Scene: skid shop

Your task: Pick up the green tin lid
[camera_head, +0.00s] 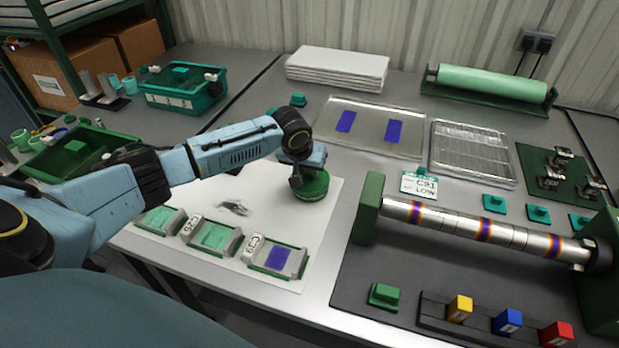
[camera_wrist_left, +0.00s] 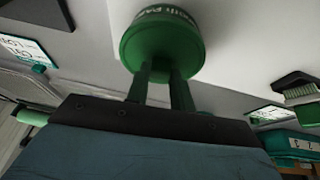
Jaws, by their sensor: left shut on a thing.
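The green tin lid (camera_head: 312,180) is the top of a round green tin at the upper edge of the white sheet. My left gripper (camera_head: 297,182) comes down on it from above and is shut on it. In the left wrist view the lid (camera_wrist_left: 165,45) sits at the ends of the two close-set fingers (camera_wrist_left: 162,72), with pale lettering on the green tin side beyond it. I cannot tell whether any gap parts the lid from the tin. My right gripper is not in view.
Three framed pads (camera_head: 277,258) lie along the white sheet's (camera_head: 320,235) near edge. A metal roller (camera_head: 480,228) on green stands is at right, with coloured blocks (camera_head: 507,321) in front. A shallow tray (camera_head: 370,130) lies behind; a teal bin (camera_head: 183,88) stands at back left.

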